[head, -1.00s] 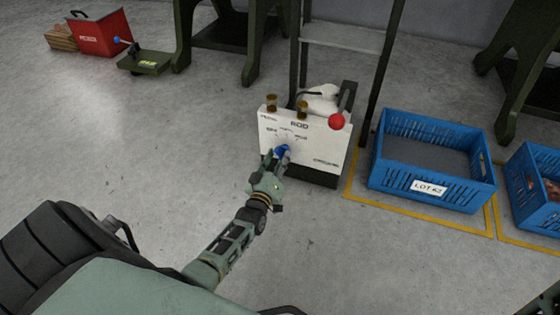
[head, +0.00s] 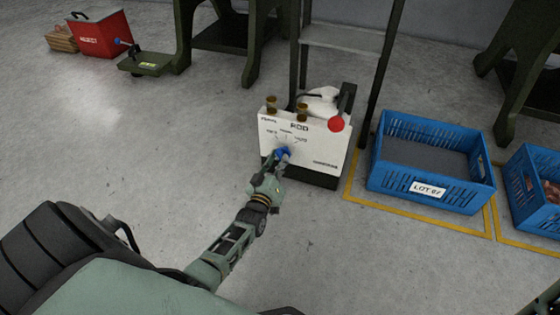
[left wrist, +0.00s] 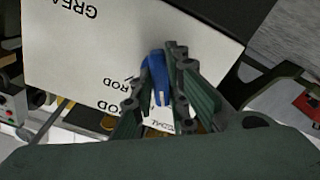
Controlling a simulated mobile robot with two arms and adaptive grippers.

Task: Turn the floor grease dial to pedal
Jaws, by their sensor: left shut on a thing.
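The floor grease unit (head: 330,158) is a white box on a dark base, with printed words on its front panel, among them "ROD". Its blue dial (head: 284,152) is on the front panel. My left gripper (head: 275,158) reaches the panel and is shut on the dial. In the left wrist view the blue dial (left wrist: 157,78) lies between the fingers of my left gripper (left wrist: 160,70), and lettering shows beside it. The fingers hide part of the dial's markings, so I cannot tell its exact setting. My right gripper is not in view.
A green pedal (head: 146,64) and red box (head: 100,36) are far left.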

